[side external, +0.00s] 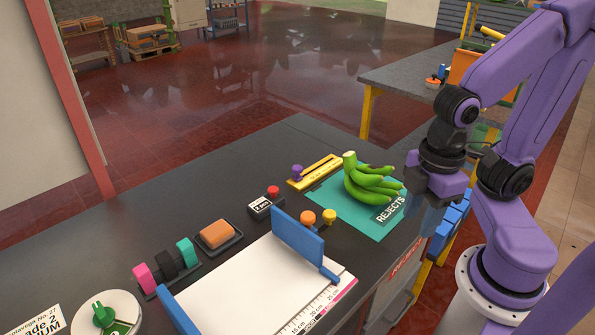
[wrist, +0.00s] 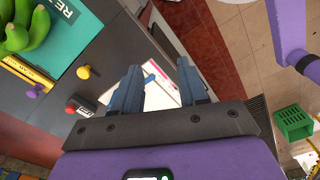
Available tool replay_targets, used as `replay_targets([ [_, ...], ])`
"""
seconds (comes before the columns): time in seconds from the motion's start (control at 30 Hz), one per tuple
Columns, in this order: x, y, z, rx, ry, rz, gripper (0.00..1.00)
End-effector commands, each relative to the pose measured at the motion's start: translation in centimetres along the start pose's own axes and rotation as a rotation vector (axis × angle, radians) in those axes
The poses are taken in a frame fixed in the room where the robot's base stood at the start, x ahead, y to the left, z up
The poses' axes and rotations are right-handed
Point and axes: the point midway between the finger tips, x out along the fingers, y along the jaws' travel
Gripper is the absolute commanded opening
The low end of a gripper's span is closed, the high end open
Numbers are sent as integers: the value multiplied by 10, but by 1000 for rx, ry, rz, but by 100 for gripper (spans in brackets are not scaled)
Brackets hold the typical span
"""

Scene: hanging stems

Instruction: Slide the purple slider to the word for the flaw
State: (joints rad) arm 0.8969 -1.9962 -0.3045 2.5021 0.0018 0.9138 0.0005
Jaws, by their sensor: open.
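The purple slider (side external: 297,172) is a round knob at the left end of a yellow track (side external: 318,170) lying on the dark bench. The track's words are too small to read. In the wrist view, the purple slider (wrist: 35,91) is at the left, beside the yellow track (wrist: 28,73). A bunch of green bananas (side external: 370,183) lies on a teal mat (side external: 330,200) right of the track. My gripper (side external: 424,212) is open and empty, right of the mat near the bench edge. In the wrist view, my gripper (wrist: 157,72) has its two blue fingers apart, away from the slider.
Orange and yellow knobs (side external: 329,216), a blue upright plate (side external: 297,238) and a white ruled board (side external: 250,290) stand in front. A red button (side external: 273,191) is left of the track. A REJECTS sign (side external: 390,208) lies on the mat. The bench behind the track is clear.

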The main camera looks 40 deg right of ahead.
Motion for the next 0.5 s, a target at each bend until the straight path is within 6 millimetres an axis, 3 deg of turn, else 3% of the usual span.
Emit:
replay_targets([
  [0.13, 0, 0, 0, 0, 0, 0, 43],
  [0.17, 0, 0, 0, 0, 0, 0, 46],
  [0.2, 0, 0, 0, 1, 0, 0, 59],
  [0.27, -1, 2, -3, 16, 0, 0, 59],
  [0.37, -6, 11, -18, 91, -1, 2, 59],
  [0.5, -20, 42, -56, 311, -5, 5, 59],
])
